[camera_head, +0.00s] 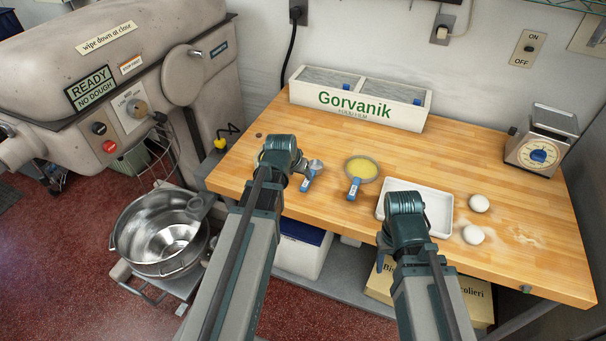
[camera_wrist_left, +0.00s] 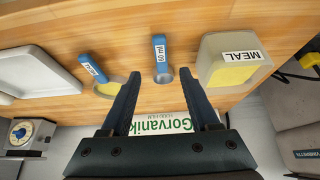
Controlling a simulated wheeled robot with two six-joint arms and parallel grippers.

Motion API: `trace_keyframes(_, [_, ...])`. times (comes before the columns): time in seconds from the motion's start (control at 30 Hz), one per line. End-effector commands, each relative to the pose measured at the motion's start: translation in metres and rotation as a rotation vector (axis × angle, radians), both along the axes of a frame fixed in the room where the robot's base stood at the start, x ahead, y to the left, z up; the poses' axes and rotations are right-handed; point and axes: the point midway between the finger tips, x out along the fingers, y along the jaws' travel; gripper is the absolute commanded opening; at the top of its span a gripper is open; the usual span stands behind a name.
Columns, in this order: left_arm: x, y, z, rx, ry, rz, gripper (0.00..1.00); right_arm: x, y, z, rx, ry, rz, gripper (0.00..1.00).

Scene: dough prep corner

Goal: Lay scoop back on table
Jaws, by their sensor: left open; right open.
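A small metal scoop with a blue, white-labelled handle (camera_head: 309,182) lies on the wooden table (camera_head: 330,215). In the left wrist view its handle (camera_wrist_left: 159,50) is between and beyond my open fingers. My left gripper (camera_wrist_left: 160,74) is open and empty over it; in the head view it (camera_head: 301,165) is beside the scoop, mostly hidden by its wrist. A second, round blue-handled utensil holding yellow meal (camera_head: 361,168) lies to the right; it also shows in the left wrist view (camera_wrist_left: 106,89). My right gripper (camera_head: 385,254) is open, low at the table's front edge, mostly hidden.
A MEAL tub (camera_wrist_left: 232,60) stands close to my left gripper. A white tray (camera_head: 438,230), dough balls (camera_head: 479,203) and a scale (camera_head: 541,150) are to the right. The Gorvanik bin (camera_head: 358,112) stands at the back. A mixer with a steel bowl (camera_head: 168,240) is left.

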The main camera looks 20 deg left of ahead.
Motion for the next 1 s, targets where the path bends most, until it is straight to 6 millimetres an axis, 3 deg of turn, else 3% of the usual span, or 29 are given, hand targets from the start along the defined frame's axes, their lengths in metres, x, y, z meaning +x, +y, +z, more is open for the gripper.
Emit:
trace_keyframes(0.07, [-0.006, -0.012, -0.003, -0.001, 0.02, -0.016, 0.62, 0.0, 0.0, -0.001, 0.0, 0.0, 0.0, 0.5])
trace_keyframes(0.17, [-0.028, -0.052, -0.011, 0.004, 0.097, -0.068, 0.62, 0.0, 0.0, -0.001, 0.0, 0.0, 0.0, 0.5])
trace_keyframes(0.3, [-0.083, -0.119, -0.023, 0.039, 0.263, -0.158, 0.62, 0.0, 0.0, -0.001, 0.0, 0.0, 0.0, 0.5])
trace_keyframes(0.4, [-0.123, -0.153, -0.027, 0.081, 0.372, -0.206, 0.62, 0.0, 0.0, -0.001, 0.0, 0.0, 0.0, 0.5])
trace_keyframes(0.5, [-0.157, -0.175, -0.029, 0.127, 0.456, -0.237, 0.62, 0.0, 0.0, -0.001, 0.0, 0.0, 0.0, 0.5])
trace_keyframes(0.7, [-0.193, -0.192, -0.028, 0.187, 0.54, -0.261, 0.62, 0.0, 0.0, -0.001, 0.0, 0.0, 0.0, 0.5])
trace_keyframes(1.0, [-0.195, -0.193, -0.028, 0.192, 0.55, -0.26, 0.62, 0.0, 0.0, -0.001, 0.0, 0.0, 0.0, 0.5])
